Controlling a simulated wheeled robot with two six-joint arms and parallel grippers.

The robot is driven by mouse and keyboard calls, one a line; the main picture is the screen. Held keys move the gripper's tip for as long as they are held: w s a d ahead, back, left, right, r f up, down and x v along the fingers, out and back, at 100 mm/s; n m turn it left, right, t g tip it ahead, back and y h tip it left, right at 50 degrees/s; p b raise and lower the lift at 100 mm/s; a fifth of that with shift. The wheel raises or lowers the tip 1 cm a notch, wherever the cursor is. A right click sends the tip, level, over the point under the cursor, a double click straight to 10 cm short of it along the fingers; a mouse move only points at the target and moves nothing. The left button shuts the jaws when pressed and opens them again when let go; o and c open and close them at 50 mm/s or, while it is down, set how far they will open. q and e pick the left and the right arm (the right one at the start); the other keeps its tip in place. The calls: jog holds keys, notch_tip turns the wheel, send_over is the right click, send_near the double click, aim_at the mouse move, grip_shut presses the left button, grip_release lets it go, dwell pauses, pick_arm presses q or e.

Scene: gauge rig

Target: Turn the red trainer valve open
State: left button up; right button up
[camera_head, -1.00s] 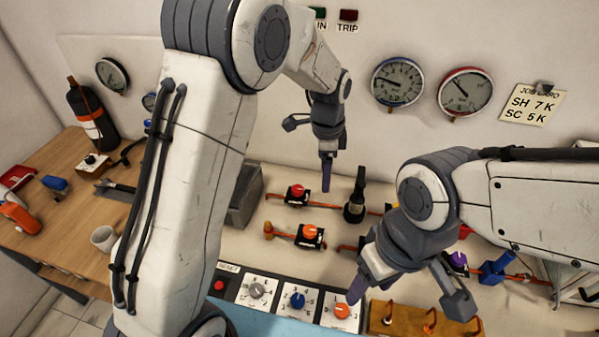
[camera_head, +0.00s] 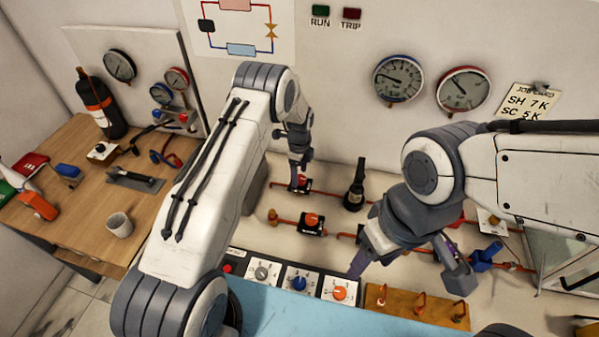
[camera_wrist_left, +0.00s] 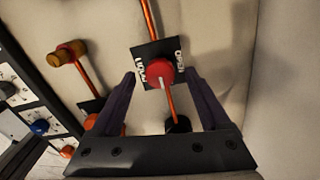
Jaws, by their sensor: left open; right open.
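The red valve knob (camera_wrist_left: 159,72) sits on a dark square plate (camera_wrist_left: 146,52) on an orange pipe. The plate's right side reads OPEN; the left label is hard to read. A pale pointer mark on the knob points down in the wrist view, roughly along the pipe. My left gripper (camera_wrist_left: 160,78) is open, with one finger on each side of the knob; contact cannot be told. In the head view, my left gripper (camera_head: 300,180) is over the valve and partly hides it. My right gripper (camera_head: 408,272) is open and empty above the pipes at right.
An orange-knob valve (camera_head: 312,220) sits just in front, and a black-handled valve (camera_head: 354,185) to the right. Dial boxes (camera_head: 300,282) line the front edge. A wooden block with hooks (camera_head: 415,310) stands below my right gripper.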

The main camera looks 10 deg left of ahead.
pick_arm(q)
jog(key=shift+f, duration=0.75)
grip_shut()
